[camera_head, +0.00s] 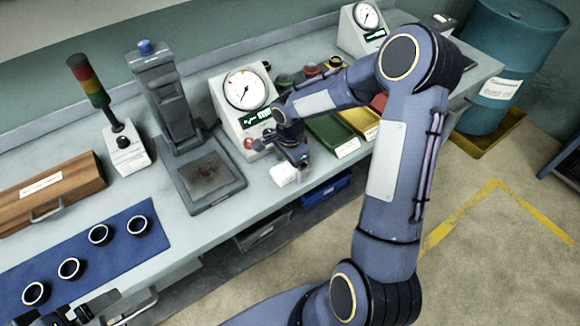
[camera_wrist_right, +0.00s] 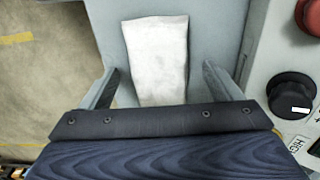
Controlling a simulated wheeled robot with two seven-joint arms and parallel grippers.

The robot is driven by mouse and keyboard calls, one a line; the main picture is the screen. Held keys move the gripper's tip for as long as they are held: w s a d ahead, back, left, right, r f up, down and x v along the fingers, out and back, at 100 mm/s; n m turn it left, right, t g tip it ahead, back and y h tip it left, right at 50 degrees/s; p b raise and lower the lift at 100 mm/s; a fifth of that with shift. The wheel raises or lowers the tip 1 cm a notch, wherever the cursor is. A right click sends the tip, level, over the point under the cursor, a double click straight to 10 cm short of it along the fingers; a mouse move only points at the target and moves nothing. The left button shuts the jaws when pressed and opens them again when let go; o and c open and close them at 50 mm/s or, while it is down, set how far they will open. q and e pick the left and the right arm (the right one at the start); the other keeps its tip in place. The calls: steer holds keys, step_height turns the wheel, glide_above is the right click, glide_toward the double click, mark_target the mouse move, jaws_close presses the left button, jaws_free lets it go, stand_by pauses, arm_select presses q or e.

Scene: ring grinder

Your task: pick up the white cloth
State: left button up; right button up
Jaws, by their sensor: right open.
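The white cloth (camera_head: 283,175) lies folded on the front edge of the grey bench, right of the square plate of the press. In the right wrist view the cloth (camera_wrist_right: 157,55) is a pale, upright rectangle between my two fingers. My right gripper (camera_head: 293,160) is over the cloth and partly hides it in the head view. In the wrist view the right gripper (camera_wrist_right: 161,72) is open, one finger on each side, with a gap to the cloth. Dark parts of my left gripper (camera_head: 78,315) show at the bottom left edge; its jaws are not clear.
A dial gauge box (camera_head: 240,105) stands behind the gripper, with a red button and black knob close by. Green and yellow bins (camera_head: 357,122) are to the right. The press (camera_head: 170,100) and a blue mat (camera_head: 110,262) with several dark rings are left.

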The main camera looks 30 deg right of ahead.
mark_target(290, 166)
steer(key=shift+c, duration=0.3)
steer(key=c, duration=1)
steer(key=shift+r, duration=0.2)
steer(key=shift+r, duration=0.25)
step_height(290, 166, up, 2)
steer(key=shift+r, duration=0.25)
steer(key=shift+s+d+r+b, duration=0.6)
steer(key=shift+s+r, duration=1)
steer(key=shift+s, duration=0.65)
steer(key=shift+s+d+r+b, duration=0.6)
steer(key=shift+s+r, duration=1.05)
steer(key=shift+s, duration=0.65)
steer(key=shift+s+d+r+b, duration=0.55)
steer(key=shift+s+r, duration=1.05)
steer(key=shift+s, duration=0.65)
